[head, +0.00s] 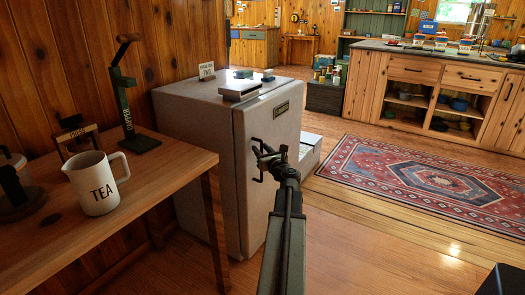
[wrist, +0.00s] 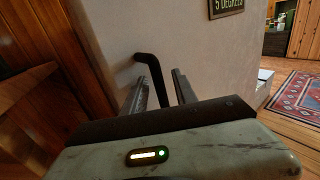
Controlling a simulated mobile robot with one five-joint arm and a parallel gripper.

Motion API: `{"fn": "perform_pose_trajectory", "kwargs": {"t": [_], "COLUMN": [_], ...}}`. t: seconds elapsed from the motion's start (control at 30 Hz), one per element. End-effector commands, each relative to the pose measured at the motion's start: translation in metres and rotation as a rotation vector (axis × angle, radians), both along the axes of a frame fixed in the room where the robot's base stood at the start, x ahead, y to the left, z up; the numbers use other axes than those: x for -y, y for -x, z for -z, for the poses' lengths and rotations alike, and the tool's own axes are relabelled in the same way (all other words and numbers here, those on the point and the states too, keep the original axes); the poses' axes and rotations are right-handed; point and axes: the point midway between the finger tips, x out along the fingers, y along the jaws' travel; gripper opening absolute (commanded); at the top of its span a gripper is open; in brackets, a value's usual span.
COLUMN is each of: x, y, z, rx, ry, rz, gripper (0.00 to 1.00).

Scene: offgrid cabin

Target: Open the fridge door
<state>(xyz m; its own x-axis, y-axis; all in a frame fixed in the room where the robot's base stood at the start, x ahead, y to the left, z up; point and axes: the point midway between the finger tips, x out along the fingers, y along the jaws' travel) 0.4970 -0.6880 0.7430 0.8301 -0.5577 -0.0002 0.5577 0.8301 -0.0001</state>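The fridge (head: 200,135) is a small pale grey box with rounded edges, standing beside the wooden table. Its door (head: 282,120) looks closed and faces right and toward me. A dark bar handle (head: 257,177) is on the door, partly hidden by my gripper (head: 268,157). In the wrist view the black handle (wrist: 148,59) bends down between the two fingers of my gripper (wrist: 159,78). The fingers are apart, with a gap visible around the handle. I cannot tell whether either finger touches it.
The wooden table (head: 140,190) with a TEA mug (head: 97,184) stands close at left. A grey box (head: 240,91) and a small sign (head: 207,70) stand on the fridge. The wooden floor before the door is open, with a red rug (head: 420,183) at right.

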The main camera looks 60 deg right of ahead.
Motion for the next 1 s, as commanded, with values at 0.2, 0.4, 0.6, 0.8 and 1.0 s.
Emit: {"fn": "perform_pose_trajectory", "kwargs": {"t": [0.2, 0.4, 0.6, 0.8, 1.0], "x": [-0.0004, -0.0002, -0.0002, -0.0001, 0.0000], "y": [0.0009, 0.0013, 0.0017, 0.0019, 0.0022], "z": [0.0000, 0.0000, 0.0000, 0.0001, 0.0001], "rx": [0.000, 0.000, 0.000, 0.000, 0.000], "ry": [0.000, 0.000, 0.000, 0.000, 0.000], "rz": [0.001, 0.001, 0.001, 0.001, 0.001], "gripper": [0.17, 0.00, 0.00, 0.00, 0.00]}}
